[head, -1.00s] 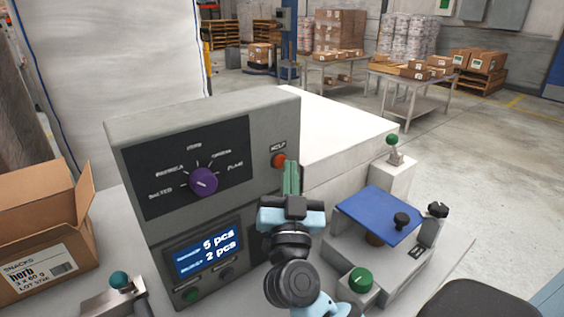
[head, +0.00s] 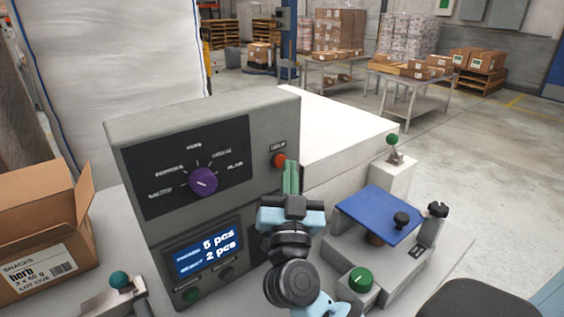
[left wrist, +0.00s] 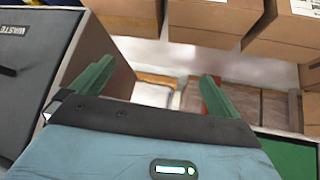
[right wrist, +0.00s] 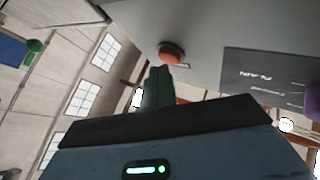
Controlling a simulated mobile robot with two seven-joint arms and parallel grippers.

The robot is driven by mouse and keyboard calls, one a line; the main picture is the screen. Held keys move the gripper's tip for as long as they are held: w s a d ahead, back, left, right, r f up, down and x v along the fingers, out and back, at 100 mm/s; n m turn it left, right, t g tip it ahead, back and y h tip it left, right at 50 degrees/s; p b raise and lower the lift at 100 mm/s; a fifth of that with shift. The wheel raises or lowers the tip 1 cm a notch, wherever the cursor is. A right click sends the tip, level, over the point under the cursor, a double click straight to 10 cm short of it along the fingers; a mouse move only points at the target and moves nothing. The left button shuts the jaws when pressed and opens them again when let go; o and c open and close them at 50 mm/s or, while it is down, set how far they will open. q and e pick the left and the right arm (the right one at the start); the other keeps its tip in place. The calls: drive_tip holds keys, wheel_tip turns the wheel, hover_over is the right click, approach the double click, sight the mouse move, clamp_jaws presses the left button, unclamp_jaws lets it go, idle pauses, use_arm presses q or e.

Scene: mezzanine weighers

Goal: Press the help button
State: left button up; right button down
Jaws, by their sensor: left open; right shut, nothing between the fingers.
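The help button (head: 280,160) is a red-orange round button at the upper right of the grey control panel (head: 200,108), under a small dark label. It also shows in the right wrist view (right wrist: 171,52). My right gripper (head: 291,168) is shut and empty, its green fingertips just below and close to the button; I cannot tell whether they touch it. In the right wrist view the closed fingers (right wrist: 157,75) point up at the panel, just below the button. My left gripper (left wrist: 155,85) is open and empty, away from the panel, and shows only in the left wrist view.
The panel also has a purple dial (head: 203,181), a lit display (head: 207,252) and a green button (head: 190,295). At right are a blue plate (head: 378,214) and a green knob (head: 361,279). An open carton (head: 45,225) stands at left. A grey box marked WASTE (left wrist: 30,60) is near my left gripper.

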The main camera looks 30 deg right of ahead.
idle(0.6)
use_arm(q)
drive_tip(key=shift+w+r+p, duration=0.4)
drive_tip(key=shift+r, duration=0.25)
use_arm(e)
drive_tip(key=shift+w, duration=0.45)
use_arm(q)
drive_tip(key=shift+r, duration=0.1)
use_arm(e)
drive_tip(key=shift+s+r, duration=0.1)
drive_tip(key=shift+s, duration=0.05)
use_arm(q)
drive_tip(key=shift+w+r+p, duration=0.2)
drive_tip(key=shift+r+p, duration=0.05)
drive_tip(key=shift+p, duration=0.2)
use_arm(e)
drive_tip(key=shift+s, duration=0.25)
